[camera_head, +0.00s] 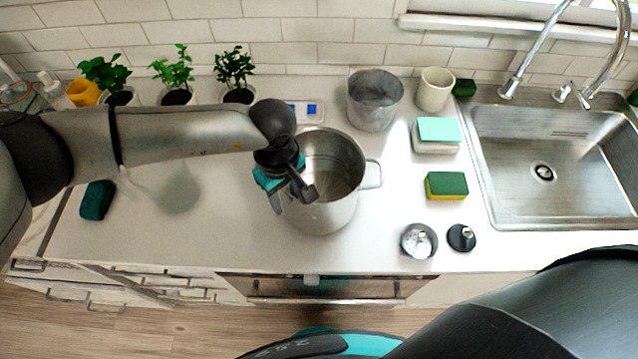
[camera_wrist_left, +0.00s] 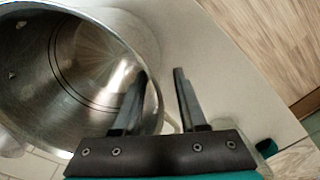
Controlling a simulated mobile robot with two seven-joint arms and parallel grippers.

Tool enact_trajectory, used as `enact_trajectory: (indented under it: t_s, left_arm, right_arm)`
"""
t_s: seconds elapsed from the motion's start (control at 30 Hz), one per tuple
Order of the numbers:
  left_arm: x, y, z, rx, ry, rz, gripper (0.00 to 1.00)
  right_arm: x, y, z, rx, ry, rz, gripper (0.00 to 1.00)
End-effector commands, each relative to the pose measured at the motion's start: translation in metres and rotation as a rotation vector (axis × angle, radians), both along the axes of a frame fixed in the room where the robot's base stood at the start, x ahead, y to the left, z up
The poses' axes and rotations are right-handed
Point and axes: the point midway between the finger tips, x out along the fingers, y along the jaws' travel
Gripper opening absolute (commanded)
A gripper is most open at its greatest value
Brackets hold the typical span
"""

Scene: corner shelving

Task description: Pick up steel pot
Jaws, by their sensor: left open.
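The steel pot (camera_head: 332,217) stands upright on the white counter, with a handle on its right side. It also shows in the left wrist view (camera_wrist_left: 82,70), where I look down into its empty-looking inside. My left gripper (camera_head: 293,197) is at the pot's left rim and is open. In the left wrist view its two fingers (camera_wrist_left: 160,78) lie either side of the rim, one over the pot's inside and one outside. I cannot tell whether they touch the wall. My right gripper is not in view.
A grey container (camera_head: 375,101) and a cream cup (camera_head: 434,90) stand behind the pot. A green-yellow sponge (camera_head: 446,186), a silver round item (camera_head: 418,241) and a dark one (camera_head: 461,238) lie right of it. The sink (camera_head: 556,207) is at right. Potted plants (camera_head: 174,75) line the wall.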

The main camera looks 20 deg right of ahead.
Motion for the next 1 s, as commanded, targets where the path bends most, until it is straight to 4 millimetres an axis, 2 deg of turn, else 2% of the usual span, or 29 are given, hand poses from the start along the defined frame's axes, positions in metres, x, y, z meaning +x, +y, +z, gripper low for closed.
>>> enact_trajectory:
  t_s: [0.23, 0.6, 1.0]
  left_arm:
    - [0.0, -0.0001, -0.0011, 0.0, 0.0, -0.001, 0.39]
    - [0.0001, 0.0, -0.0007, 0.0, 0.0, 0.0, 0.0]
    - [-0.0002, 0.0008, -0.001, 0.003, 0.001, 0.001, 0.0]
  right_arm:
    - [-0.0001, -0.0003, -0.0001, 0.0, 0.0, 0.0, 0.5]
    - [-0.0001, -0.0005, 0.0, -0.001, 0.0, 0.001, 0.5]
    - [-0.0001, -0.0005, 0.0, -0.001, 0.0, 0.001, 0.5]
